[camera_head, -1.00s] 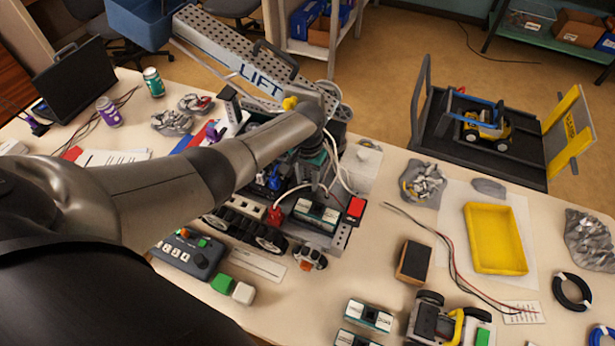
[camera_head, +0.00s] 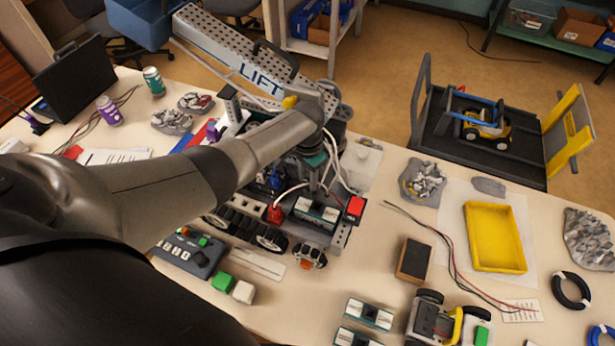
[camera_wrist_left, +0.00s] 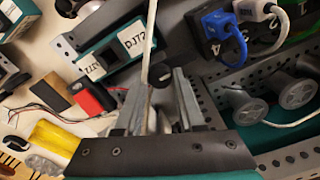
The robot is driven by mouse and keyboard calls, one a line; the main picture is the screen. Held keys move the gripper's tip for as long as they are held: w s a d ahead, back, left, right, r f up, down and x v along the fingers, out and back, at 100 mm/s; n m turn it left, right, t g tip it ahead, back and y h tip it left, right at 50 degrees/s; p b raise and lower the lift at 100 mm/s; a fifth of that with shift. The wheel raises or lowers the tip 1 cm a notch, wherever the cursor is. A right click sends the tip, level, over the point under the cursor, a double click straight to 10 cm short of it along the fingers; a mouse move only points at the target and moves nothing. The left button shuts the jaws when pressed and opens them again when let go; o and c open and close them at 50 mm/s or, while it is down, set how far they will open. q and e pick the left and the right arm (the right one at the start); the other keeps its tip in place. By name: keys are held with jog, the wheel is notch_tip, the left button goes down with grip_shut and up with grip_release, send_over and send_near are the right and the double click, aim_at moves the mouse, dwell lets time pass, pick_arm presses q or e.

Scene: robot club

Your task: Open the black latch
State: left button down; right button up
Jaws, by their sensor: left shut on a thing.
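The robot on the table (camera_head: 292,215) has tracked wheels, battery packs and a long perforated lift arm marked LIFT (camera_head: 225,62). My left gripper (camera_head: 318,172) reaches down into the middle of this robot, and my arm hides part of it. In the left wrist view its two grey fingers (camera_wrist_left: 160,100) are close together on a small black piece (camera_wrist_left: 162,75), which looks like the black latch. The latch is mostly hidden by the fingers and cannot be made out in the head view. My right gripper is not in view.
White and blue cables run close by. A yellow tray (camera_head: 494,238), a black-and-brown block (camera_head: 413,260) and a small wheeled robot (camera_head: 432,322) lie to the right.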

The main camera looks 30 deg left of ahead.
aim_at(308, 182)
pick_arm(q)
jog(key=c, duration=0.5)
grip_release()
jog(key=shift+r, duration=0.1)
notch_tip(308, 182, up, 15)
jog(key=p, duration=0.3)
dwell(0.4)
